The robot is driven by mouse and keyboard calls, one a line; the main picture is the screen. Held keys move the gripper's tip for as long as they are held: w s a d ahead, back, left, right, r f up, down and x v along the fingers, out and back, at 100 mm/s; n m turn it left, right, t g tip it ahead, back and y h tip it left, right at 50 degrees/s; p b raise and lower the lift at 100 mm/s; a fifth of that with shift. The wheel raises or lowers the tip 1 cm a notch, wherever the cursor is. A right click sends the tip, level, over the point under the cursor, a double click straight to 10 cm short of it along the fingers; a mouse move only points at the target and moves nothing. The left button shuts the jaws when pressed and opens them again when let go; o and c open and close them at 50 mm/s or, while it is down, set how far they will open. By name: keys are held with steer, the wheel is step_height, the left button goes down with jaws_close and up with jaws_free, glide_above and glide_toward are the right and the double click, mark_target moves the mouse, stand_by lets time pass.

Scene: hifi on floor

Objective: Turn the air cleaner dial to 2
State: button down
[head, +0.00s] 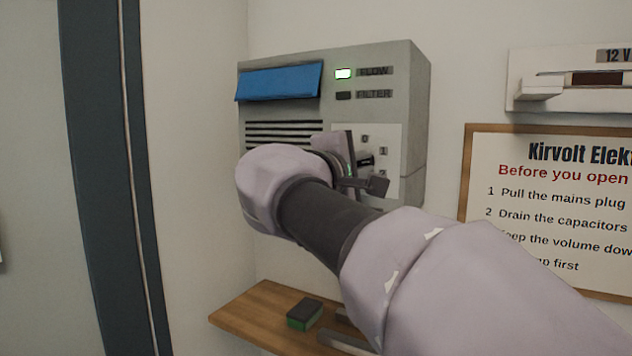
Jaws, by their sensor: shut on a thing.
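The air cleaner (415,100) is a grey wall box with a blue flap, dark vent slots and two indicators labelled FLOW and FILTER. Its FLOW light is lit green-white. The dial (366,159) is a dark knob on a pale plate (393,140) on the box's right side. My gripper (361,170) is at the plate, shut on the dial. My wrist hides much of the dial, and I cannot tell which mark it points to.
A wooden shelf (240,316) below holds a dark and green block (304,314) and a grey flat piece (345,343). A framed notice (560,200) and a white wall unit (528,88) are at the right. A dark vertical frame stands left.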

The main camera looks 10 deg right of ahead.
steer(key=shift+f+m+b, duration=0.15)
steer(key=shift+m+b, duration=0.9)
steer(key=shift+m, duration=0.2)
steer(key=shift+f+m+b, duration=0.2)
steer(key=shift+m+b, duration=0.85)
steer(key=shift+m, duration=0.25)
steer(key=shift+f+m+b, duration=0.15)
steer(key=shift+m+b, duration=0.9)
steer(key=shift+m, duration=0.5)
steer(key=c, duration=1.4)
jaws_free()
steer(key=shift+a, duration=0.1)
steer(key=shift+c, duration=0.2)
steer(key=p+v, duration=0.1)
steer(key=v, duration=1.6)
steer(key=shift+s, duration=0.15)
steer(key=shift+r, duration=0.1)
